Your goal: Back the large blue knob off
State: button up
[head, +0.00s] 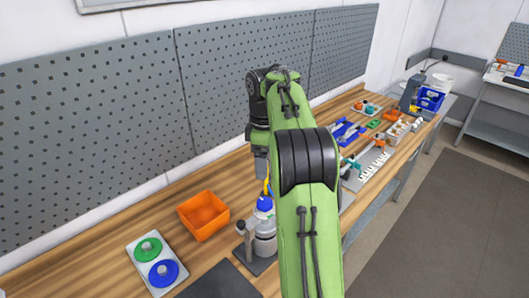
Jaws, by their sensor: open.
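A rounded blue top (264,204) sits on a pale, clear-looking vessel (265,240) held at a dark stand on the bench. A flat blue round piece (163,273) with a pale centre lies on a light plate at the lower left. I cannot tell from this view which one is the large blue knob. My gripper (265,186) is open and points down just above the vessel's blue top. The green arm hides part of it, and I cannot tell whether its fingers touch the top.
A green round piece (147,249) shares the light plate (139,268). An orange bin (204,215) stands left of the vessel, and a dark mat (222,282) lies in front. Blue trays (348,131) and small parts crowd the bench further right. A pegboard (90,125) rises behind.

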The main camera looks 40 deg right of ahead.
jog(key=shift+r, duration=0.3)
jog(key=m+b, duration=0.2)
jog(key=m, duration=2.3)
send_near(265, 202)
notch_tip(265, 202, down, 9)
jog(key=shift+w+r, duration=0.1)
jog(key=shift+r, duration=0.05)
jog(key=shift+c, duration=0.3)
